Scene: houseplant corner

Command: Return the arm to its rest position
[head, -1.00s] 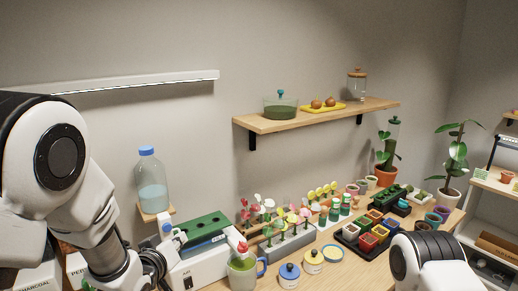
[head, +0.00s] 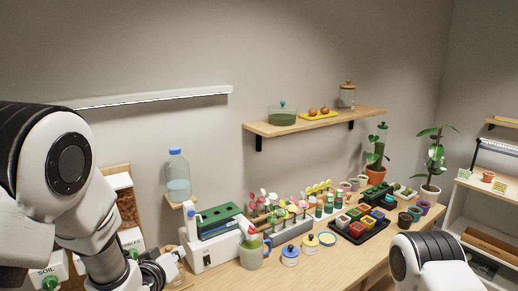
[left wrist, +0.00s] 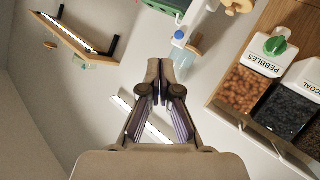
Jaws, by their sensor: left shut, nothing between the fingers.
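My left arm (head: 62,165) is white with black joints and comes in at the left of the head view, bent downward. In the left wrist view my left gripper (left wrist: 160,78) has its two fingers together with nothing between them. It is clear of the things behind it. My right arm (head: 430,262) shows only as a white and black link at the bottom right of the head view. The right gripper is out of the picture.
Bins labelled soil (head: 45,278) and pebbles (left wrist: 262,66) stand at the left. A water bottle (head: 178,178) stands on a small ledge. A wall shelf (head: 300,126) hangs above.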

